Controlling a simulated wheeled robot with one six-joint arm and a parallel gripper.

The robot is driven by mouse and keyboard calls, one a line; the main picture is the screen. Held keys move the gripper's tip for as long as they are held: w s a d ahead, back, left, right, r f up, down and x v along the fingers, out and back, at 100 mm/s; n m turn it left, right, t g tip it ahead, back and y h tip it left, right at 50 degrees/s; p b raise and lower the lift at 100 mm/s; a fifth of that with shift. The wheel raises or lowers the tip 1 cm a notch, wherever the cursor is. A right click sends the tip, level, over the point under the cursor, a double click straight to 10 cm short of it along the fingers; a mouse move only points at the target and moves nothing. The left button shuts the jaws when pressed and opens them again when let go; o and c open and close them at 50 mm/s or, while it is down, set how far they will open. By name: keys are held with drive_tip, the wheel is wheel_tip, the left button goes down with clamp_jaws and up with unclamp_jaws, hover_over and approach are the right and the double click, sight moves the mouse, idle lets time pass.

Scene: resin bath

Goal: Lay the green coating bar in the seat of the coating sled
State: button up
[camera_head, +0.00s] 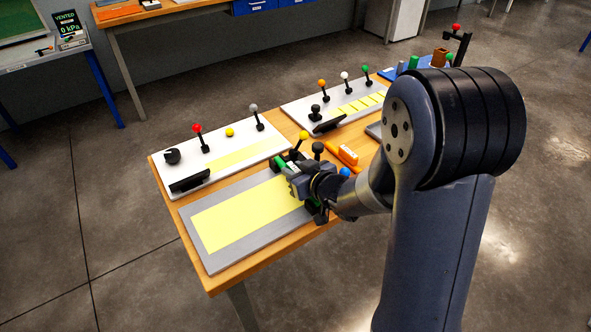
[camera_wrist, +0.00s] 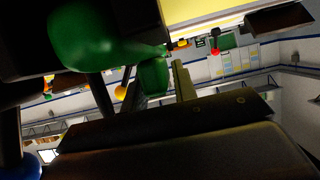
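The green coating bar (camera_head: 280,162) shows as a short green end just past the tip of my gripper (camera_head: 291,177), at the right end of the front plate. In the wrist view a large green rounded piece (camera_wrist: 92,38) fills the upper left, with a smaller green piece (camera_wrist: 153,77) beyond it; I cannot tell if they are one bar. Black parts, which look like the coating sled (camera_head: 317,211), show under my gripper at the plate's right end. Its seat is hidden by my gripper and wrist. Whether the jaws are closed on the bar is not clear.
The front grey plate (camera_head: 194,236) carries a yellow sheet (camera_head: 240,216). White plates (camera_head: 168,182) with knobbed posts stand behind it. The plate's left part is clear.

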drive_tip(key=shift+o, duration=1.2)
drive_tip(key=shift+r, duration=0.1)
drive_tip(key=shift+r+p, duration=0.2)
drive_tip(key=shift+p, duration=0.1)
drive_tip(key=v, duration=1.2)
drive_tip(key=shift+p, duration=0.45)
drive_tip(key=shift+f, duration=0.15)
